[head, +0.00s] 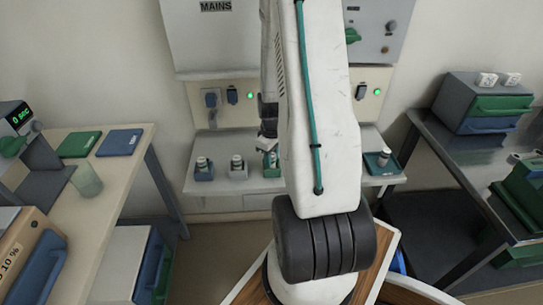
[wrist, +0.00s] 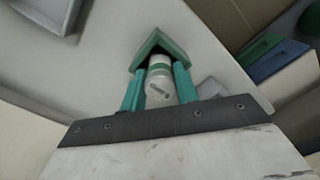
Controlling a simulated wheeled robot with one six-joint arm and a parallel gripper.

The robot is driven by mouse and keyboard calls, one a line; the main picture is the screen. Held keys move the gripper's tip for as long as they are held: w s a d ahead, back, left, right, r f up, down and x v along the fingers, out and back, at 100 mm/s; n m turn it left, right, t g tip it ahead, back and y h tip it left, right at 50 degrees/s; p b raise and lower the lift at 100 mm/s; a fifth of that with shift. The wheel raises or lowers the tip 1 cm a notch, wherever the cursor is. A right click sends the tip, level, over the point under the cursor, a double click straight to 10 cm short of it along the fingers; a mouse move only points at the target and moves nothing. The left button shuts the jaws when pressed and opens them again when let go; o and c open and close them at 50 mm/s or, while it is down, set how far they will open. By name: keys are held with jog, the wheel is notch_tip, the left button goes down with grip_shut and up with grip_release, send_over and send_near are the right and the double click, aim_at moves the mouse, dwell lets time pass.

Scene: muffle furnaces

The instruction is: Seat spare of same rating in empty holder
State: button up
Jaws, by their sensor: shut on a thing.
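My gripper (wrist: 160,88) is shut on a white cylindrical fuse (wrist: 159,80) with a green band, one teal finger on each side. The fuse's far end is at a green holder (wrist: 161,43), whose walls show around it; I cannot tell how deep it sits. In the head view the green holder (head: 271,171) stands on the shelf, with my gripper (head: 268,144) right above it, partly hidden by my arm.
A teal tray (head: 373,163) with a dark-and-white fuse (head: 384,156) lies at the shelf's right end. Panels with green lamps are on the wall behind. A bench (head: 90,200) stands left and a dark table (head: 450,160) right. My arm hides the shelf's middle.

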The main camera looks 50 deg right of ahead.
jog(key=o, duration=1.1)
jog(key=shift+r, duration=0.1)
notch_tip(320, 180, up, 8)
jog(key=shift+f, duration=0.15)
jog(key=shift+a, duration=0.1)
